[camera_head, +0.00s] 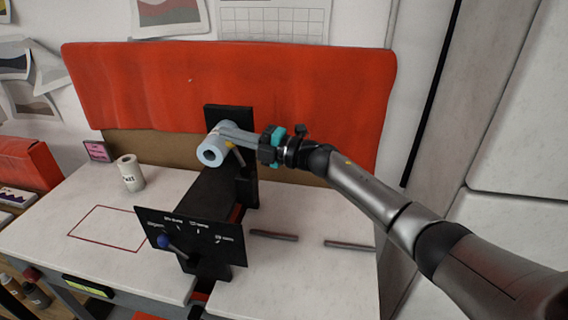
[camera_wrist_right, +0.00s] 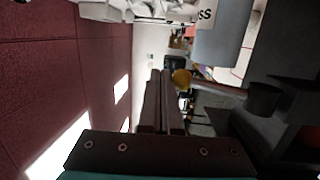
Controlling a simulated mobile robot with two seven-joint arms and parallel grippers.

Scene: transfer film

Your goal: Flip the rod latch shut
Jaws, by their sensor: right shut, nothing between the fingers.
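The rod latch (camera_head: 237,155) is a short rod with a yellow ball end, beside a light blue roll (camera_head: 210,150) on the black stand. In the right wrist view its yellow ball (camera_wrist_right: 181,78) and grey rod (camera_wrist_right: 222,89) run from beside my fingertips to a dark round hub (camera_wrist_right: 264,99). My right gripper (camera_head: 222,130) is shut with nothing held. Its fingers (camera_wrist_right: 161,76) lie close by the yellow ball; I cannot tell whether they touch it. In the head view the fingers partly cover the roll and the latch's upper end. My left gripper is out of view.
A black panel (camera_head: 200,236) with a blue-knobbed lever (camera_head: 164,242) stands in front. Two dark bars (camera_head: 273,235) lie on the white table to the right. A white roll (camera_head: 130,172) stands at left by a red-outlined rectangle. A red padded board (camera_head: 320,95) rises behind.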

